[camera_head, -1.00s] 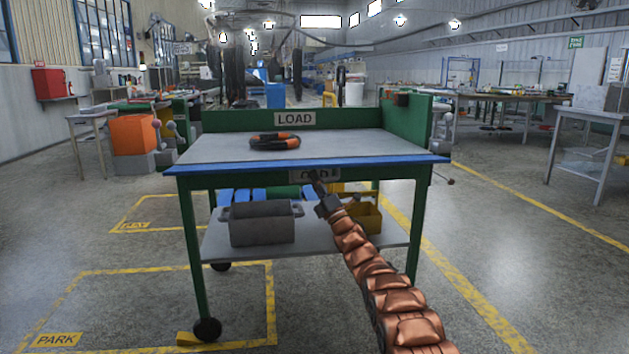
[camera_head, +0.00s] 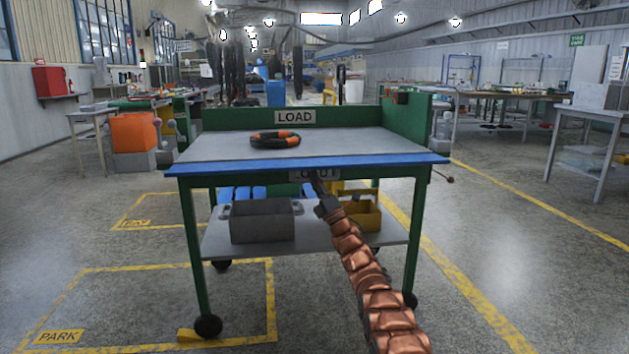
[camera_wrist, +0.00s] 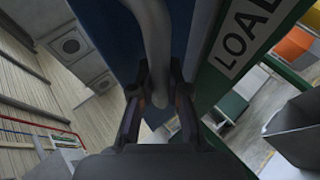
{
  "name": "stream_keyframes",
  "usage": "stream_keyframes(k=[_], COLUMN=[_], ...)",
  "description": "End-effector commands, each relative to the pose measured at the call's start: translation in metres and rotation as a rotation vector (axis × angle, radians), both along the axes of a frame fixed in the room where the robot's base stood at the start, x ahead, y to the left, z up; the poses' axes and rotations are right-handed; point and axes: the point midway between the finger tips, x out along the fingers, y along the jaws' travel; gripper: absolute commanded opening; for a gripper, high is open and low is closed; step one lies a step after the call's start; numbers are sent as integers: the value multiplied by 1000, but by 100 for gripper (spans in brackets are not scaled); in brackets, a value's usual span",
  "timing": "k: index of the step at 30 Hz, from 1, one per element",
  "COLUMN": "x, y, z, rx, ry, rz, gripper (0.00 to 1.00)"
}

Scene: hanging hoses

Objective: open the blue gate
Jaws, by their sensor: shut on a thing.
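The blue gate (camera_head: 230,172) shows in the head view as a long blue strip along the near top edge of the green cart; it seems to lie folded flat. In the wrist view its blue face (camera_wrist: 105,25) fills the upper middle. My gripper (camera_head: 318,187) is just below the strip, in front of the lower LOAD sign. In the wrist view my gripper (camera_wrist: 160,88) is shut around a grey bar (camera_wrist: 157,40), probably the gate's handle. How the bar joins the gate is hidden.
A black-and-orange hose coil (camera_head: 275,139) lies on the cart's grey top. A grey bin (camera_head: 262,222) and a yellow tray (camera_head: 362,212) stand on the lower shelf (camera_head: 225,240). The floor is clear to the right; a table (camera_head: 590,118) stands farther right.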

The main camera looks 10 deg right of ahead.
Motion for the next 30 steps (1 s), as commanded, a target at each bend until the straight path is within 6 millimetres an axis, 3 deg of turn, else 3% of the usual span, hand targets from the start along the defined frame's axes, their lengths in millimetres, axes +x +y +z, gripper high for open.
stream_keyframes(k=[19, 20, 21, 27, 30], x=[-1, -1, -1, -1, -1], y=[3, 3, 3, 1, 0], z=[2, 2, 2, 2, 2], rx=[-3, -3, -3, -2, -2], ry=[-11, -11, -11, -10, -9], rz=[5, 5, 5, 1, 0], gripper=[0, 16, 20, 41, 41])
